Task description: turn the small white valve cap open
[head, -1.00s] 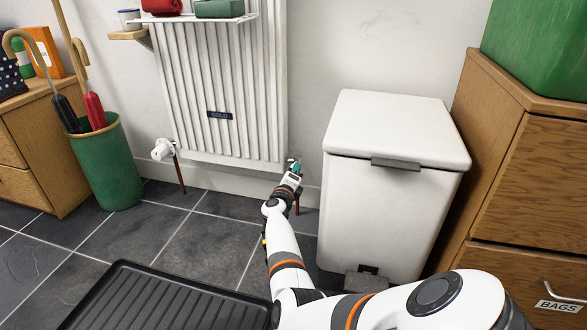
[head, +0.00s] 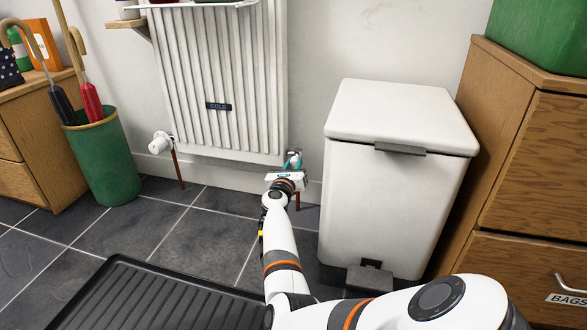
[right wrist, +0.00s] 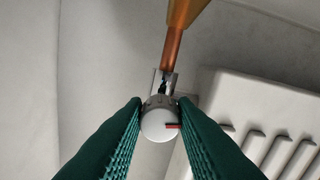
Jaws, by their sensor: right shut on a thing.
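In the right wrist view, the small white valve cap (right wrist: 158,127) has a round pale face with a red mark toward its right side and a grey ribbed collar. The green ribbed fingers of my right gripper (right wrist: 160,106) are shut on it, one on each side. A copper pipe (right wrist: 172,48) meets the valve behind the cap. In the head view, my right gripper (head: 292,162) is at the radiator's lower right corner and hides the cap. My left gripper is not in view.
The white radiator (head: 222,85) bears a COLD label (head: 218,106). A larger white valve (head: 160,143) is at its lower left. A white pedal bin (head: 395,190) stands close right of my arm. A black ribbed tray (head: 150,300) lies on the floor, left of the arm.

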